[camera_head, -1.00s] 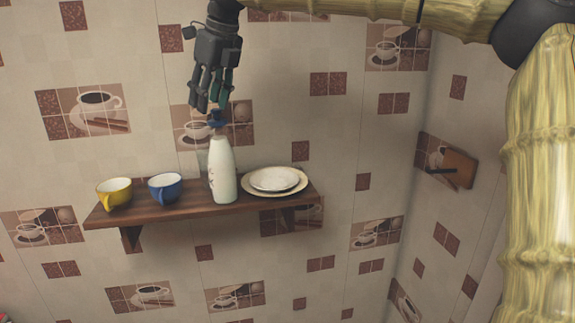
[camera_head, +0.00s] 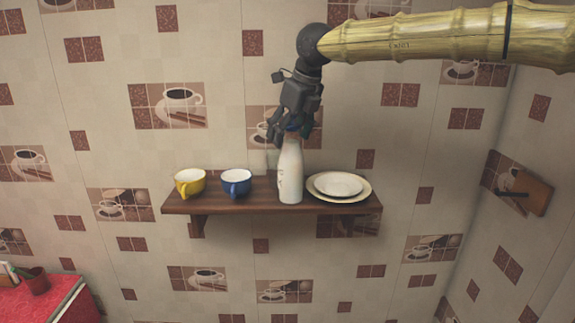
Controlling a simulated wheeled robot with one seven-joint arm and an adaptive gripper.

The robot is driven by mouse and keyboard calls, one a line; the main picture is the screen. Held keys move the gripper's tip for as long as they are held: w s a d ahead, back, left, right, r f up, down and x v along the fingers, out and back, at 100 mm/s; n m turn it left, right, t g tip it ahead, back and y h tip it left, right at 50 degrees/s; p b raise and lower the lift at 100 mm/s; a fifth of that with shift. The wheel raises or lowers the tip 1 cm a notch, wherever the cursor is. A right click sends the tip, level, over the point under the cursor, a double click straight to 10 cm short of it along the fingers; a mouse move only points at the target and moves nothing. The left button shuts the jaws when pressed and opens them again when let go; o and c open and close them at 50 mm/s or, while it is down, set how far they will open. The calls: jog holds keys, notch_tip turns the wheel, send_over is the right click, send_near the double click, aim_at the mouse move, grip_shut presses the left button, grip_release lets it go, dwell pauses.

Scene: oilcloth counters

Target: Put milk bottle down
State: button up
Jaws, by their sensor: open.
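The white milk bottle (camera_head: 290,172) stands upright on the brown wooden wall shelf (camera_head: 268,206), between the blue cup and the plates. Its blue cap (camera_head: 292,128) is partly hidden by my gripper. My dark gripper (camera_head: 289,136) is right over the top of the bottle, with its fingers pointing down around the cap. The fingers are open. Whether they touch the cap cannot be told.
A yellow cup (camera_head: 189,182) and a blue cup (camera_head: 236,182) stand left of the bottle. Stacked plates (camera_head: 339,187) lie close to its right. A red counter (camera_head: 50,304) with a pot (camera_head: 36,281) is at lower left. A brown board (camera_head: 526,193) hangs on the right wall.

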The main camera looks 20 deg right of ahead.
jog(key=shift+w+d+f, duration=0.25)
jog(key=shift+d+f, duration=0.1)
jog(key=shift+f, duration=0.4)
jog(key=shift+d+f, duration=0.2)
jog(key=shift+d, duration=0.1)
jog(key=shift+a+r, duration=0.1)
jog(key=shift+a, duration=0.4)
jog(key=c, duration=0.6)
jog(key=shift+d, duration=0.3)
grip_shut()
jog(key=shift+a, duration=0.1)
